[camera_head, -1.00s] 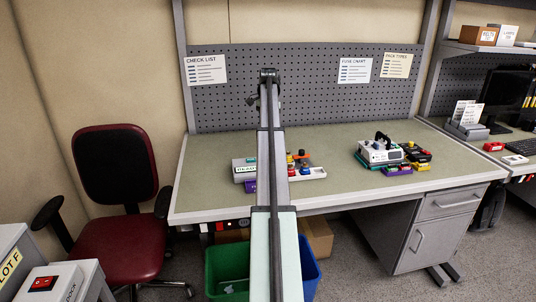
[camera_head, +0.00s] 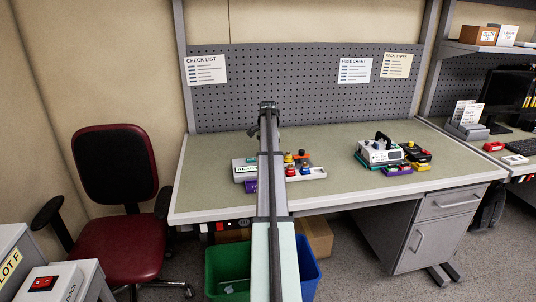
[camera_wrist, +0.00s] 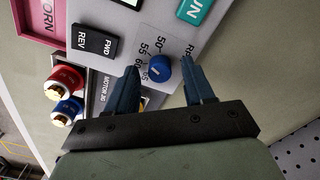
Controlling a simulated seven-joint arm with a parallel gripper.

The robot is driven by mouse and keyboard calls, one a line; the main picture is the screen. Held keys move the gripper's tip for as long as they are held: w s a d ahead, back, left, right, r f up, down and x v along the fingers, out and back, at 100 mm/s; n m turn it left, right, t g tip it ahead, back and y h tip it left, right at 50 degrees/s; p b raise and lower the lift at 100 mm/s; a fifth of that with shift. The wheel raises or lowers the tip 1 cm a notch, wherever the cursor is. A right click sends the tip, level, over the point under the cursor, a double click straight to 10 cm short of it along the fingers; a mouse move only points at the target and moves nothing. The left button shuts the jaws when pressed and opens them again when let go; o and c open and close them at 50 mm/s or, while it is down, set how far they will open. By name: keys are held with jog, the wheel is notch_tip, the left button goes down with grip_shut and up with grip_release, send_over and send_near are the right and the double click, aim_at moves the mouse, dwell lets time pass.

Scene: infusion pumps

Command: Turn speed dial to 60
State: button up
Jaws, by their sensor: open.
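The speed dial (camera_wrist: 160,73) is a small blue knob with a white pointer line in the wrist view. Printed numbers 50, 55, 60 and 65 curve along its left side. The pointer's exact reading is too small to tell. My gripper (camera_wrist: 162,78) is open, with one dark blue finger to the left of the dial and one to the right, both apart from it. The left finger partly covers the scale near 60. In the head view the control panel (camera_head: 243,168) is partly hidden behind my arm, and the dial cannot be made out.
A black FWD/REV switch (camera_wrist: 94,43), a green RUN button (camera_wrist: 195,10), and red (camera_wrist: 66,82) and blue (camera_wrist: 67,111) connectors sit near the dial. A white pump device (camera_head: 380,152) stands to the right on the bench (camera_head: 340,138).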

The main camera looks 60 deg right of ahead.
jog(key=shift+f, duration=0.1)
grip_shut()
dwell(0.5)
